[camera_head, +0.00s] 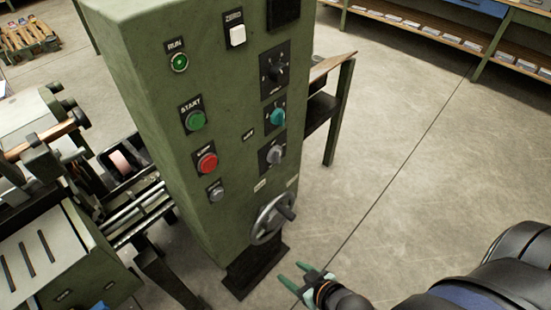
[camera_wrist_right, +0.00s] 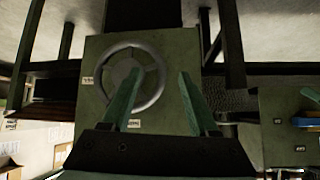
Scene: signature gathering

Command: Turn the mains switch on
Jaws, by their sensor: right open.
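A green control cabinet (camera_head: 148,95) stands upright in the middle of the head view. Its front carries a black rotary switch (camera_head: 275,70), a teal knob (camera_head: 278,117) and a grey knob (camera_head: 275,155) in a column. Their labels are too small to read, so I cannot tell which is the mains switch. My right gripper (camera_head: 294,274) is open and empty, low in front of the cabinet and below the knobs. In the right wrist view its two green fingers (camera_wrist_right: 157,82) are spread, with the handwheel (camera_wrist_right: 135,47) beyond them. My left gripper is not in view.
The handwheel (camera_head: 268,218) sticks out low on the cabinet front. Green START (camera_head: 196,120) and red push buttons (camera_head: 206,162) sit left of the knobs. A machine with rollers (camera_head: 125,162) stands at left. A green-legged table (camera_head: 341,110) is behind. Open floor lies right.

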